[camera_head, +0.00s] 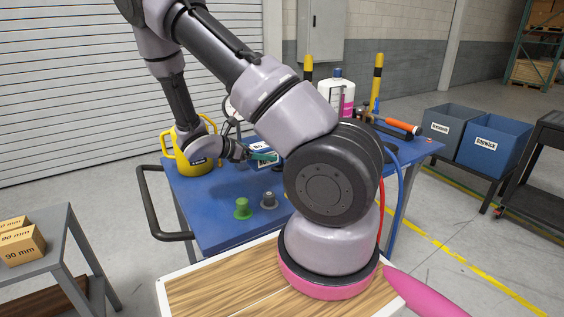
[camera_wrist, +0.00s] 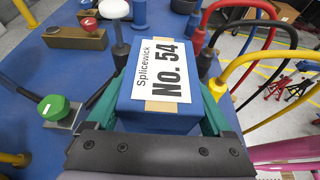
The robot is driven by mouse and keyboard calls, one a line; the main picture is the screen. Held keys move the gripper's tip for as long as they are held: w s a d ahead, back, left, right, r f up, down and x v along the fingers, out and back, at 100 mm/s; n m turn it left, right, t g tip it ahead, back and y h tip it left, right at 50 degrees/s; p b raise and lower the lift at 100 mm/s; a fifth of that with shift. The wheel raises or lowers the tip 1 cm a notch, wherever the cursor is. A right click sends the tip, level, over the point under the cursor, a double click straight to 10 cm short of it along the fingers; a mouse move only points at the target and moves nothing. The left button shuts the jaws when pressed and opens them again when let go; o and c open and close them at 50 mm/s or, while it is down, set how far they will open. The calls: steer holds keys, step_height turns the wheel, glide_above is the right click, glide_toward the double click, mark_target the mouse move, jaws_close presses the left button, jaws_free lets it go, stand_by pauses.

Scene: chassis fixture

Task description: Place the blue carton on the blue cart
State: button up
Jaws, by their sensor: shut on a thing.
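The blue carton (camera_wrist: 163,122) has a tan tape strip and a white label reading "Splicewick NO. 54". It fills the middle of the wrist view, between the green fingers of my gripper (camera_wrist: 160,112), which is shut on it. In the head view the carton (camera_head: 262,147) shows only partly, behind my arm, with my gripper (camera_head: 262,158) at it. The blue cart (camera_head: 205,205) has a flat blue top and a black handle on its left. The carton is over the cart top; whether its underside touches the top is hidden.
Coloured cables (camera_wrist: 262,55) loop right of the carton. The cart's front-left top is clear.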

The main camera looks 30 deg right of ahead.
steer(key=shift+f, duration=3.95)
steer(key=o, duration=1.4)
steer(key=shift+f, duration=0.15)
